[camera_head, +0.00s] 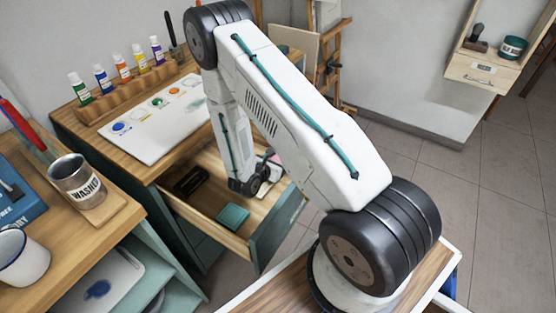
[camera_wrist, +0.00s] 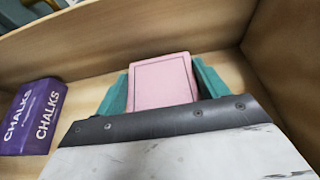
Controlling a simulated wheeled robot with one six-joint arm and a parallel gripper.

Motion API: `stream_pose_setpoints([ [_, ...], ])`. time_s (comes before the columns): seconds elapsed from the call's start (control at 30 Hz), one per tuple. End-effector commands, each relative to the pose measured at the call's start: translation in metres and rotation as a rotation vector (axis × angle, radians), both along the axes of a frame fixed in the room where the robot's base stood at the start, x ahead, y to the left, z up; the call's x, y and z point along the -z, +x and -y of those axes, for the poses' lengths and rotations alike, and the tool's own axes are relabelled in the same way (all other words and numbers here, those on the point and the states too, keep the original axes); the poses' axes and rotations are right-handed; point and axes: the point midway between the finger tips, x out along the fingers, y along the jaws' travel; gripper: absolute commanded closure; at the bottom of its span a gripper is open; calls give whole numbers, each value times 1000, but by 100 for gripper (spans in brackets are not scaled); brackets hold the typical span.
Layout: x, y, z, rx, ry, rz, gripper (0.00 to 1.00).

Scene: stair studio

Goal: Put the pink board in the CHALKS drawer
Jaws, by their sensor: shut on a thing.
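The pink board (camera_wrist: 161,80) is between the two teal fingers of my gripper (camera_wrist: 160,88) in the wrist view, and the fingers are shut on it. Around it are the bare wooden floor and walls of a drawer. A purple box (camera_wrist: 35,115) marked CHALKS lies to its left, apart from it. In the head view my arm reaches down into the open drawer (camera_head: 274,234), which has a teal front. My arm hides part of the drawer there. I cannot tell whether the board touches the drawer floor.
A teal box (camera_head: 232,216) and a dark tray-like thing (camera_head: 190,181) lie in the drawer's near and left parts. A white palette (camera_head: 150,128) and a wooden rack of paint bottles (camera_head: 130,90) are on the desk above. A WASHER tin (camera_head: 78,180) stands at the left.

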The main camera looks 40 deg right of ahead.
Motion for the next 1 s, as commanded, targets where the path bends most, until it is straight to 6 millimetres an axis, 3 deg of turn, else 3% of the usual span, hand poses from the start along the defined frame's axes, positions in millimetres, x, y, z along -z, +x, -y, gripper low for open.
stream_pose_setpoints([
  [0.03,1,0,0,0,1,-1,50],
  [0.07,1,0,0,0,2,-2,22],
  [0.1,1,0,0,0,2,-2,11],
  [0.13,1,0,0,0,2,-2,6],
  [0.43,0,0,0,-1,1,-2,6],
  [0.57,-11,0,0,-1,1,1,6],
  [1.0,-47,-28,-81,-6,1,1,6],
])
